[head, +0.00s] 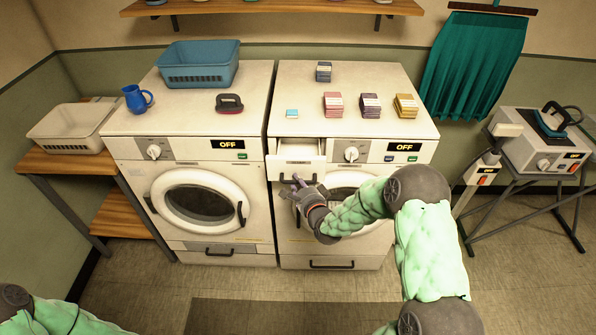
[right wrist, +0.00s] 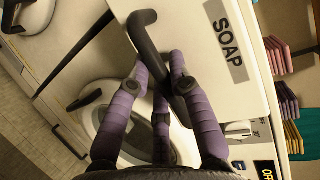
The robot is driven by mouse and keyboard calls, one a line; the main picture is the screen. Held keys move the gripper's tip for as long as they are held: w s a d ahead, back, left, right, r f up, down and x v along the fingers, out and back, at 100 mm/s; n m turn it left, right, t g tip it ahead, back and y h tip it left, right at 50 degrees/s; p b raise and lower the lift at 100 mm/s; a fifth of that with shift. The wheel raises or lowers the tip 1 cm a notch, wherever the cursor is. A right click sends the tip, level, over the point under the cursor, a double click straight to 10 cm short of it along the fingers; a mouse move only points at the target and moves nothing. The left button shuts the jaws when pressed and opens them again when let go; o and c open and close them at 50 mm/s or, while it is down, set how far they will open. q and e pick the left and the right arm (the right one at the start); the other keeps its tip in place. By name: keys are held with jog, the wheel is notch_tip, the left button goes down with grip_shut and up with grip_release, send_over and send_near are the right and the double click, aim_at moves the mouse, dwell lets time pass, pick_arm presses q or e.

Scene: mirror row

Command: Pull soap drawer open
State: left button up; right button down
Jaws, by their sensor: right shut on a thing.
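The soap drawer (head: 301,166) is at the top left of the right-hand washer's front. It stands partly out of the washer, and its inside shows from above. In the right wrist view the white drawer front (right wrist: 200,55) carries a SOAP label and a dark bar handle (right wrist: 146,32). My right gripper (head: 298,183) is in front of the drawer. In the right wrist view its purple fingers (right wrist: 160,78) are shut around the handle's lower part. My left gripper is out of view; only part of my left arm shows at bottom left.
The right washer's top (head: 375,82) holds several stacks of colored packets and a small blue block (head: 292,113). The left washer (head: 195,190) bears a blue basket (head: 198,76), a mug (head: 137,98) and a dark-handled brush (head: 229,103). The floor in front is clear.

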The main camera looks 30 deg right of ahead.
jog(key=s+a, duration=0.1)
jog(key=s, duration=0.1)
jog(key=shift+s+a, duration=0.35)
jog(key=shift+s, duration=0.05)
jog(key=c, duration=1.1)
grip_release()
jog(key=v, duration=1.2)
jog(key=shift+f, duration=0.1)
